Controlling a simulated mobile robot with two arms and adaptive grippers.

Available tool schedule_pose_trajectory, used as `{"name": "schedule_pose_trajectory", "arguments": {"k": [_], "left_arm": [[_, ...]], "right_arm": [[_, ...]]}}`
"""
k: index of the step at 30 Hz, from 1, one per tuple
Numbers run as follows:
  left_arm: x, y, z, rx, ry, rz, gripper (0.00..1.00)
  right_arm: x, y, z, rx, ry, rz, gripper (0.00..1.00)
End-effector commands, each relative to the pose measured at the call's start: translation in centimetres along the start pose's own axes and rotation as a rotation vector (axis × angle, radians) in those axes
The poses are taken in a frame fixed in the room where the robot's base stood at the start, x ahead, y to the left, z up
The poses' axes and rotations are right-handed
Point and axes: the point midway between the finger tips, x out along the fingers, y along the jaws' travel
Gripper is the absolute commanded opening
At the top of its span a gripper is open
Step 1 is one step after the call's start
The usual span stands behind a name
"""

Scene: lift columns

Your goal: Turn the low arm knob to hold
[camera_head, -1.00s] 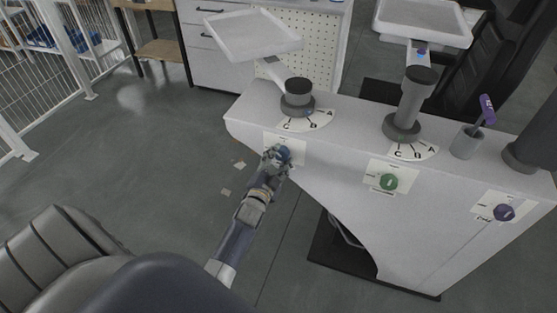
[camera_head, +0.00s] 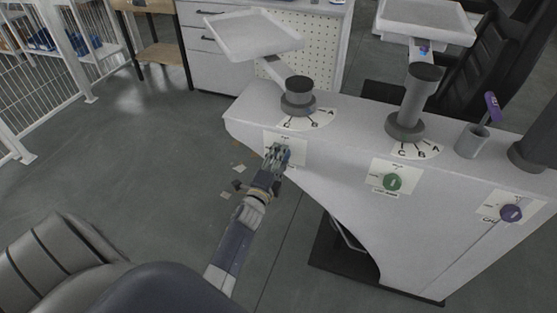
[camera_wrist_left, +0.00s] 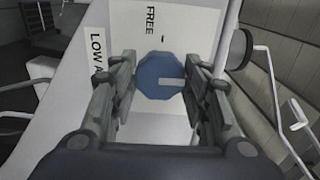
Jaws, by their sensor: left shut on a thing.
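The low arm knob is a blue, many-sided knob (camera_wrist_left: 160,76) with a pale pointer line, on a white label plate (camera_wrist_left: 182,28). In the left wrist view its line points right, and the word FREE stands above it. A "LOW A…" label (camera_wrist_left: 97,60) shows at left, cut off by my finger. My left gripper (camera_head: 280,153) is at the knob on the near-left end of the grey console; it also shows in the left wrist view (camera_wrist_left: 162,88), shut with a finger on either side of the knob. In the head view the gripper mostly hides the knob. My right gripper is out of view.
The console (camera_head: 340,140) carries two columns with trays and lettered dials. A green knob (camera_head: 392,182) and a purple knob (camera_head: 510,213) sit further right on its face. A dark padded seat (camera_head: 60,260) is at lower left. The floor left of the console is mostly clear.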

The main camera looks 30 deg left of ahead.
Motion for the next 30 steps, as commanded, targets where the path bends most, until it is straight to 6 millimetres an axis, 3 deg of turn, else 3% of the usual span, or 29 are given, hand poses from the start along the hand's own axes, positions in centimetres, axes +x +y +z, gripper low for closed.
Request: {"name": "schedule_pose_trajectory", "arguments": {"k": [17, 18, 20, 30], "left_arm": [[-0.01, 0.02, -0.01, 0.035, 0.000, 0.001, 0.19], [-0.01, 0.02, 0.00, 0.035, 0.000, 0.001, 0.48], [-0.01, 0.01, 0.00, 0.035, 0.000, 0.001, 0.61], [-0.04, 0.01, -0.01, 0.032, 0.000, 0.001, 0.64]], "right_arm": [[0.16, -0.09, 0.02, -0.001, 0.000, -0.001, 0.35], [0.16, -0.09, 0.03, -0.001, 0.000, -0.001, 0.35], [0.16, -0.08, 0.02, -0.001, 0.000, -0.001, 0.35], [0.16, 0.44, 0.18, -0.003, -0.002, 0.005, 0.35]]}}
